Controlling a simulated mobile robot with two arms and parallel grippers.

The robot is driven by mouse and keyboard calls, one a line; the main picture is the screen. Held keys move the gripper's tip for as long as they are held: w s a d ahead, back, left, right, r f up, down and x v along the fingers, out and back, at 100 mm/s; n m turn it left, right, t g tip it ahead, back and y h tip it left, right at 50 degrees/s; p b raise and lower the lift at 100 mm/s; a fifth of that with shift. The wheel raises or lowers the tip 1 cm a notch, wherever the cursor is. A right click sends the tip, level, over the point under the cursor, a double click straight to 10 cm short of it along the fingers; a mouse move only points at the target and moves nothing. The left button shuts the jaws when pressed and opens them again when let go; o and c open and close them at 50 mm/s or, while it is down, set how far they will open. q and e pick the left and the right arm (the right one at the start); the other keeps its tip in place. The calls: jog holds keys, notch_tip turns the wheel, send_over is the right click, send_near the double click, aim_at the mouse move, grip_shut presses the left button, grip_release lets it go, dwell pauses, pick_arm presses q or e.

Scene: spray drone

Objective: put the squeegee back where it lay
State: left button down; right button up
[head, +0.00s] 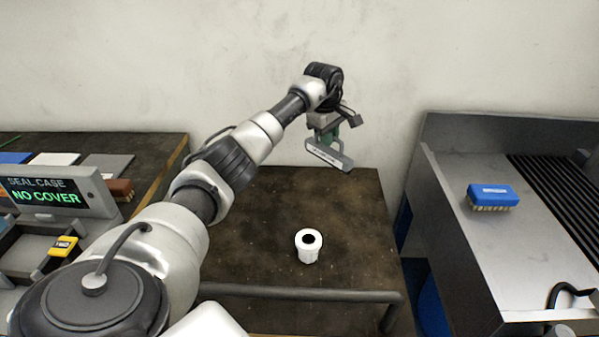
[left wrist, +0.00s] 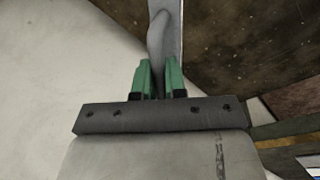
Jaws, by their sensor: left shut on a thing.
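The squeegee (head: 328,155) is a light grey bar with dark marking, tilted down to the right in the head view. It hangs below my left gripper (head: 328,135), above the far edge of the brown table (head: 350,215). The gripper's green fingers are shut on it. In the left wrist view, the squeegee's grey handle (left wrist: 170,30) runs up from between the green fingers of my left gripper (left wrist: 158,75). My right gripper is not in view.
A white cup-like piece with a dark opening (head: 308,246) stands on the brown table, whose right half is otherwise clear. A blue brush (head: 492,196) lies on the grey bench at right. A sign reading "NO COVER" (head: 50,195) stands at left. The wall (head: 440,55) is close behind.

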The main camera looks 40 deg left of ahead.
pick_arm(q)
jog(key=shift+s+a+f, duration=0.55)
jog(key=shift+s+f, duration=0.7)
jog(key=shift+f, duration=0.2)
jog(key=shift+s+a+f, duration=0.6)
jog(key=shift+s+f, duration=0.6)
jog(key=shift+f, duration=0.3)
jog(key=shift+s+a+f, duration=0.55)
jog(key=shift+s+f, duration=0.7)
jog(key=shift+f, duration=0.2)
jog(key=shift+f, duration=0.15)
jog(key=c, duration=1.2)
grip_release()
jog(key=r, duration=0.4)
jog(key=s+r, duration=0.1)
jog(key=r, duration=0.3)
jog(key=s+r, duration=0.1)
jog(key=r, duration=0.3)
jog(key=shift+s+p, duration=0.15)
jog(key=shift+p, duration=0.2)
